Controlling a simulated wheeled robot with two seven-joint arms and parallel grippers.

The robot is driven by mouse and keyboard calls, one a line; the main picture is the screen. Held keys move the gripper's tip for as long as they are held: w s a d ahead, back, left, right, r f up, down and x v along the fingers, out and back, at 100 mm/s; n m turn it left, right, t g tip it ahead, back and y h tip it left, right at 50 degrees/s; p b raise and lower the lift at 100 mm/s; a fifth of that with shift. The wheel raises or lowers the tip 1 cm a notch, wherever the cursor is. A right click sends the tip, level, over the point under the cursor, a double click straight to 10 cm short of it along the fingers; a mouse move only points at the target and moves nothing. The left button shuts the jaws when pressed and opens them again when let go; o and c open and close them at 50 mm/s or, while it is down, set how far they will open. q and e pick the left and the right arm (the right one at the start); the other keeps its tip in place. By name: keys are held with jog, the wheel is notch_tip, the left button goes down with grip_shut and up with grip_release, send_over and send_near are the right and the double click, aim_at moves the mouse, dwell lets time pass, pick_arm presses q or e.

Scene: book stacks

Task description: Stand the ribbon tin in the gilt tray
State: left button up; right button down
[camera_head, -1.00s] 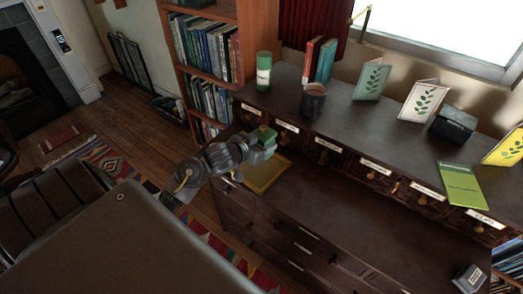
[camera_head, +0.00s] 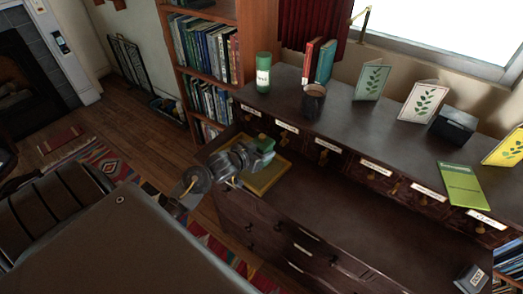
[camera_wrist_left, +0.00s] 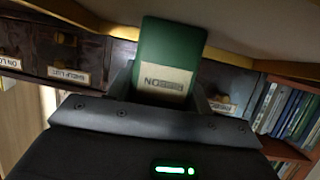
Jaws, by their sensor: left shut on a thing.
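The ribbon tin (camera_head: 264,143) is a small green box with a cream label, which reads upside down in the left wrist view (camera_wrist_left: 165,50). My left gripper (camera_head: 255,154) is shut on it and holds it over the gilt tray (camera_head: 262,187). The tray is flat and yellow-gold, and lies on the lower wooden top at the cabinet's left end. Its gold rim also shows in the left wrist view (camera_wrist_left: 85,18). The gripper hides part of the tray and the tin's lower part in the head view. I cannot tell whether the tin touches the tray. My right gripper is not in view.
Labelled drawers (camera_head: 327,145) stand close behind the tray. On the shelf above are a green cylinder (camera_head: 263,73), a dark mug (camera_head: 313,100), books, cards and a black box (camera_head: 453,124). A small dark block (camera_head: 470,278) lies far right. The lower top between is clear.

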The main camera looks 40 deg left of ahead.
pick_arm(q)
jog(key=o, duration=1)
jog(key=shift+f, duration=0.1)
jog(key=shift+r, duration=0.3)
jog(key=v, duration=1.2)
jog(key=shift+f+p, duration=0.1)
jog(key=shift+p, duration=0.3)
